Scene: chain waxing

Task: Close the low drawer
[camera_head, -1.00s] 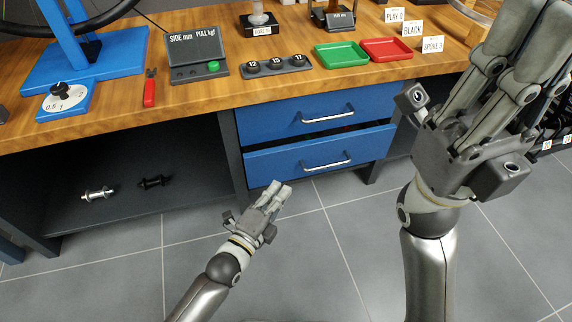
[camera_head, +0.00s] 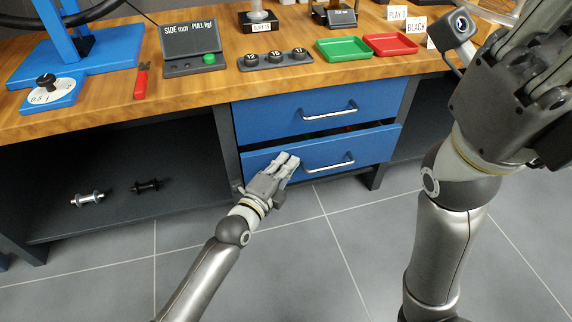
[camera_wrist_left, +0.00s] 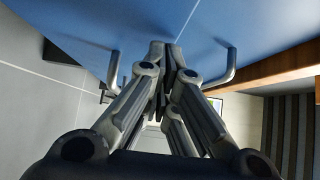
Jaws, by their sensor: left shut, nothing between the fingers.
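The low drawer (camera_head: 270,163) is the lower of two blue drawers and stands out slightly, with a dark gap along its top edge. Its silver bar handle (camera_head: 328,163) is at the middle of its front. My left gripper (camera_head: 290,160) is shut and empty. Its fingertips are in front of the drawer's left part, left of the handle; I cannot tell if they touch. In the left wrist view the shut fingers (camera_wrist_left: 166,60) point at the blue front (camera_wrist_left: 180,22), with handle bars on both sides. My right gripper (camera_head: 525,75) is large at the right, its fingertips cut off.
The upper drawer (camera_head: 280,112) looks shut. The wooden bench top (camera_head: 200,92) overhangs both and carries a green tray (camera_head: 342,60), a red tray (camera_head: 390,53) and tools. An open shelf (camera_head: 120,215) with two hubs lies to the left. The grey floor (camera_head: 300,270) in front is clear.

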